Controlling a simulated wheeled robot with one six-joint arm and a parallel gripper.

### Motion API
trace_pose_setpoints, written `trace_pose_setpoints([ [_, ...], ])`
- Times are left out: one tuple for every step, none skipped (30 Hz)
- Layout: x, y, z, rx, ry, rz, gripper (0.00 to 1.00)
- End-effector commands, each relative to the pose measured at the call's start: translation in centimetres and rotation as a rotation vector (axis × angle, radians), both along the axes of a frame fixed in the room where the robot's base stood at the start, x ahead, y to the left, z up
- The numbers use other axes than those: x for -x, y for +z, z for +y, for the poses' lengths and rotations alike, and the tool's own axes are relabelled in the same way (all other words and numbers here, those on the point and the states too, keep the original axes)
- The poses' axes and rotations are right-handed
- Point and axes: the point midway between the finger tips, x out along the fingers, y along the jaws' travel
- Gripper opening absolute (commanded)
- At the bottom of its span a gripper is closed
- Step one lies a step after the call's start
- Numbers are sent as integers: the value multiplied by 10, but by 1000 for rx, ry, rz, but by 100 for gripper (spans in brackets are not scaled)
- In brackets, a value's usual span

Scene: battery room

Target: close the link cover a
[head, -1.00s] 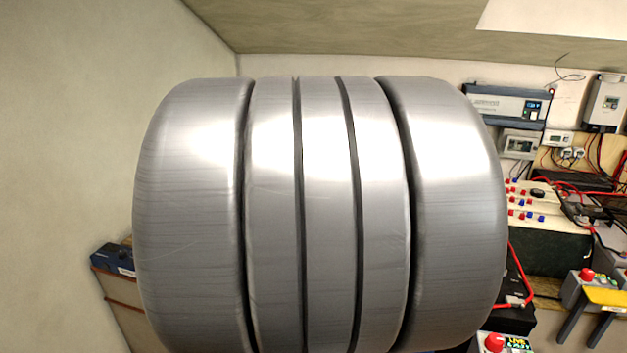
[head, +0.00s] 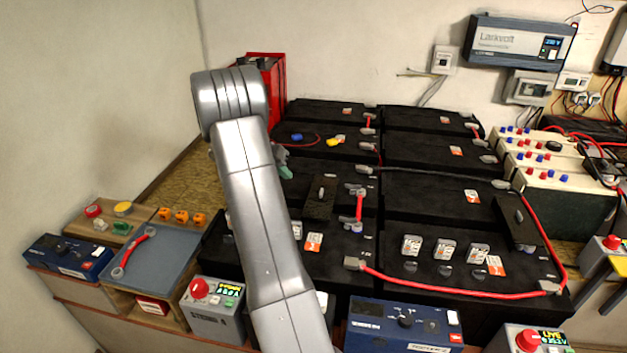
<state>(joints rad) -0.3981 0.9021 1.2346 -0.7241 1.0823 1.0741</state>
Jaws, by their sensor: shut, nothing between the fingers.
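Two raised black covers with small grey knobs lie on the black batteries. One cover (head: 320,205) is just right of my arm, near a short red link. The other cover (head: 517,226) is at the right, beside the long red cable. I cannot tell which one is link cover a, and whether either is open or closed is unclear. My silver arm rises in front of the batteries and hides part of the left side. A grey-green piece shows just right of the arm, probably part of my wrist. My gripper's fingers are hidden behind the arm.
Red cables (head: 455,288) run along the right batteries. Emergency-stop boxes (head: 213,306) and a blue meter (head: 403,325) stand along the front. A blue-grey tray (head: 150,268) holds a red link at left. A red cabinet (head: 267,80) stands behind.

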Motion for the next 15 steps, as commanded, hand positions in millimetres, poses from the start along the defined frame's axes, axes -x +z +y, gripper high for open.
trace_pose_setpoints([
  [-5,-6,5,6,-1,-8,0],
  [-6,-7,7,8,-3,-11,0],
  [-8,-9,8,10,-4,-16,0],
  [-9,-10,9,12,-6,-18,0],
  [-10,-11,8,13,-6,-19,0],
  [-11,-13,7,14,-7,-19,0],
  [-12,-16,5,14,-7,-19,0],
  [-13,-18,3,15,-8,-18,0],
  [-14,-22,0,14,-7,-18,0],
  [-15,-27,-3,14,-7,-17,0],
  [-16,-31,-6,14,-7,-15,0],
  [-19,-38,-11,14,-7,-15,0],
  [-20,-43,-14,14,-8,-15,0],
  [-22,-48,-18,15,-8,-14,0],
  [-24,-55,-22,14,-7,-15,0],
])
